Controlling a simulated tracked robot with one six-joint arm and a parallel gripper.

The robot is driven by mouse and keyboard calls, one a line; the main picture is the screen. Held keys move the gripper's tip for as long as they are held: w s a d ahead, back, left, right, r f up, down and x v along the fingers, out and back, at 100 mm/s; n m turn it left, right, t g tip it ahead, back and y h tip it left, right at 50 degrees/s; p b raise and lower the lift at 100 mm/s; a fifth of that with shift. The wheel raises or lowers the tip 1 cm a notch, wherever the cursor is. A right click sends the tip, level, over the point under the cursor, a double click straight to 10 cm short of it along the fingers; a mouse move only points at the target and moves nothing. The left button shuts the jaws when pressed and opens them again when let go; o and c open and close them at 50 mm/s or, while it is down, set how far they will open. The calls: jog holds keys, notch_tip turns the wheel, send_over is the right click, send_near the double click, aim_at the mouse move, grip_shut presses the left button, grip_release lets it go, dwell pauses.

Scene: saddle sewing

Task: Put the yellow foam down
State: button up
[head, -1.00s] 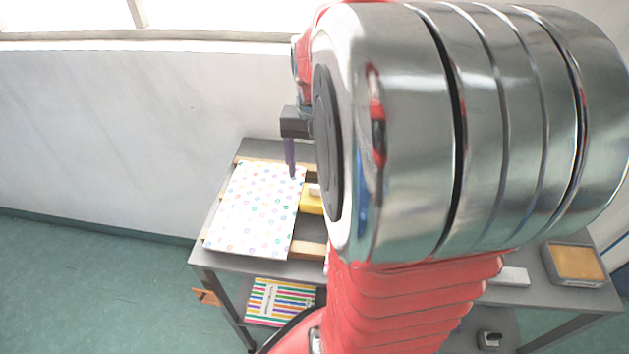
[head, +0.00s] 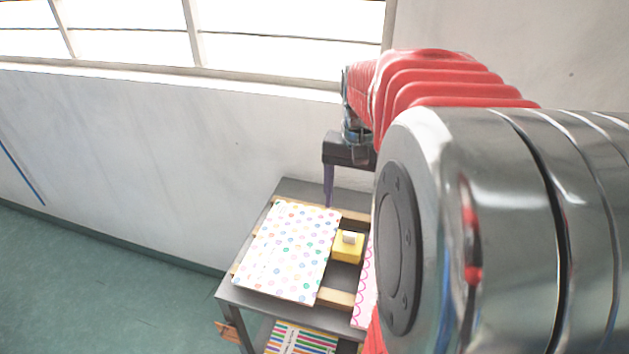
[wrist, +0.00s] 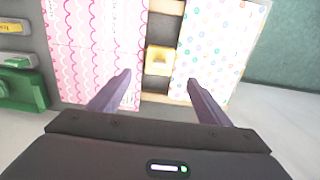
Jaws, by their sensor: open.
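The yellow foam (head: 347,247) is a small yellow block with a whitish piece on top. It sits on the table in the gap between a dotted board and a pink-patterned board. In the wrist view the foam (wrist: 158,60) lies ahead of and between my fingers, apart from both. My gripper (wrist: 158,82) is open and empty, its two purple-grey fingers spread wide. In the head view my gripper (head: 328,204) hangs above the table's far side; one finger shows and the rest is hidden by my arm.
The dotted white board (head: 287,252) and the pink-patterned board (wrist: 98,45) rest on wooden strips (head: 337,298) on the grey table (head: 300,190). Green items (wrist: 20,85) lie at the wrist view's left. A striped item (head: 300,338) is on the lower shelf.

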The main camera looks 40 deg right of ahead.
jog(key=s+a+n+t, duration=0.1)
jog(key=a+n+t, duration=0.1)
jog(key=a, duration=0.5)
jog(key=s+a+r+n+t, duration=0.1)
jog(key=a+n, duration=0.4)
jog(key=a, duration=0.3)
jog(key=s+a+n+t, duration=0.2)
jog(key=a+n, duration=0.1)
jog(key=a, duration=0.5)
jog(key=shift+a+r+t, duration=0.15)
jog(key=shift+r+t, duration=0.1)
jog(key=shift+t, duration=0.05)
jog(key=shift+o, duration=0.5)
jog(key=d+f+n+g+y, duration=0.1)
jog(key=d+n, duration=0.7)
jog(key=d, duration=1.8)
jog(key=shift+w+d+f+g+y, duration=0.15)
jog(key=shift+d+f+g+y, duration=0.3)
jog(key=shift+y, duration=0.45)
jog(key=shift+r, duration=0.1)
